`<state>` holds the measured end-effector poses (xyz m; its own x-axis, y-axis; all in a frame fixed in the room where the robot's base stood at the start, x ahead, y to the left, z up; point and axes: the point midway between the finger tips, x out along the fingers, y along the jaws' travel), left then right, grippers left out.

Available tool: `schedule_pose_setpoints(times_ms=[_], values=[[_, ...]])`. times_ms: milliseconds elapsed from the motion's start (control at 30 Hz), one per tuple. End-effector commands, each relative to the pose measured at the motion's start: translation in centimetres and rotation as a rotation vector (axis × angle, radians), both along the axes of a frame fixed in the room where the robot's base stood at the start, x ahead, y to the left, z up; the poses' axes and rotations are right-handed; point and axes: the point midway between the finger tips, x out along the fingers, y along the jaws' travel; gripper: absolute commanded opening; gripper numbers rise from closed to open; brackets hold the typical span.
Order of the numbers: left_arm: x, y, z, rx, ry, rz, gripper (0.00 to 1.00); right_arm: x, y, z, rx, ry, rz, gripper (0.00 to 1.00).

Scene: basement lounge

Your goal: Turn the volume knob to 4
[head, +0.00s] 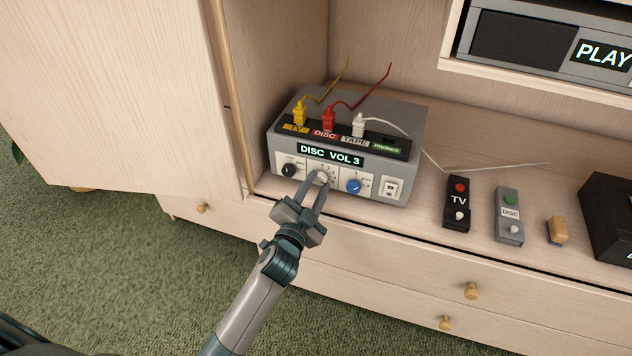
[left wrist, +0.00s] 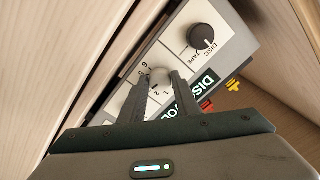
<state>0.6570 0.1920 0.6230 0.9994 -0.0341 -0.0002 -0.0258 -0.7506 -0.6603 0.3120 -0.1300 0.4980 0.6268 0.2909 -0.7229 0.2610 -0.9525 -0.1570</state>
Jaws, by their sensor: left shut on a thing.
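The grey amplifier box (head: 345,182) stands in the cabinet opening, and its display (head: 330,155) reads "DISC VOL 3". The volume knob (head: 321,178) is the pale grey middle knob on its front. My left gripper (head: 319,181) has its fingers around this knob, one on each side, and is shut on it. In the left wrist view the pale knob (left wrist: 161,77) sits between the two fingertips, with a number scale printed beside it. The gripper partly hides the knob and its scale. My right gripper is not in view.
A black knob (head: 290,170) and a blue knob (head: 354,186) flank the held one closely. A white switch (head: 390,188) is at right. A TV remote (head: 458,203), a disc remote (head: 509,214) and a small tan-topped object (head: 557,231) lie on the shelf. The cabinet door (head: 120,90) is open at left.

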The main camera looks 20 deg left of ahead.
Motion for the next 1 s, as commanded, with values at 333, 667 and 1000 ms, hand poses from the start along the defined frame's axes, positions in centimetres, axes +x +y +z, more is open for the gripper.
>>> schedule_pose_setpoints(times_ms=[333, 667, 1000], values=[[0.0, 0.0, 0.2, 0.231, -0.007, 0.001, 0.07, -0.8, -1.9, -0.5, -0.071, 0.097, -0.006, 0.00], [0.0, 0.0, 0.1, 0.322, -0.012, 0.000, 0.07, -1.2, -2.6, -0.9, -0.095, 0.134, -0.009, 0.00], [0.0, 0.0, 0.1, 0.327, -0.013, -0.001, 0.07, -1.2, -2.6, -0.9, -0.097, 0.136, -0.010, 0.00]])
